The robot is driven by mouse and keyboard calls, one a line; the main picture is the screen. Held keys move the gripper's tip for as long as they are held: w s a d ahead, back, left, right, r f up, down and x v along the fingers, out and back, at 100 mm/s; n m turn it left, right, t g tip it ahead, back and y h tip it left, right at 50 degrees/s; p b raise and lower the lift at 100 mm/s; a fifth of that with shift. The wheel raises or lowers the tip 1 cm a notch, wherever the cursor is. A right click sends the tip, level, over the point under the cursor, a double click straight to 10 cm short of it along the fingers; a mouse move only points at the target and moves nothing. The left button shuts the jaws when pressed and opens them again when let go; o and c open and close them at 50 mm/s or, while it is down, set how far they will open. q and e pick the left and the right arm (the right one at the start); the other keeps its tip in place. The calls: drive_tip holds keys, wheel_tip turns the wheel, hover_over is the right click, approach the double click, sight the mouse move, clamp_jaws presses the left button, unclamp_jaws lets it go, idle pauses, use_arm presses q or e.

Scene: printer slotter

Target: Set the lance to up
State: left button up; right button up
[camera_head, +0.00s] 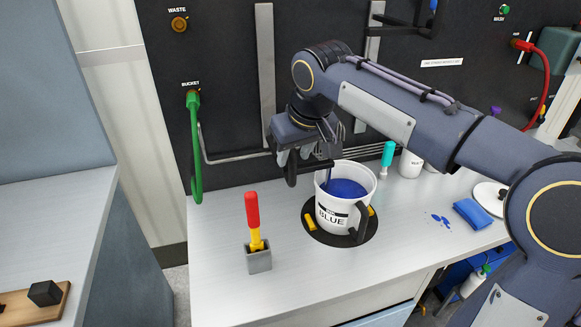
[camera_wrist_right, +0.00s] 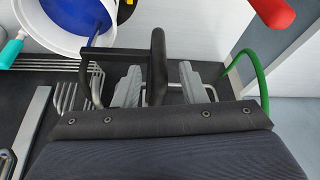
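The lance (camera_head: 328,178) is a thin rod standing in the bucket with its lower end in the blue ink. In the right wrist view its rod (camera_wrist_right: 97,37) is blue and a black bracket joins it to a black bar handle (camera_wrist_right: 157,60). My right gripper (camera_head: 300,165) is at this handle, to the left of the bucket rim. In the wrist view its grey fingers (camera_wrist_right: 160,88) stand on both sides of the handle, with small gaps showing, so it looks open around it. The white bucket (camera_head: 333,216) labelled BLUE stands upright on a black round base. My left gripper is not in view.
A red-and-yellow tool (camera_head: 252,215) stands in a grey holder (camera_head: 258,260) left of the bucket. A green hose (camera_head: 195,150) hangs on the dark back panel (camera_head: 225,60). The front counter is clear.

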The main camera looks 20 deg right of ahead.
sight(291, 166)
drive_tip(key=x, duration=0.5)
clamp_jaws()
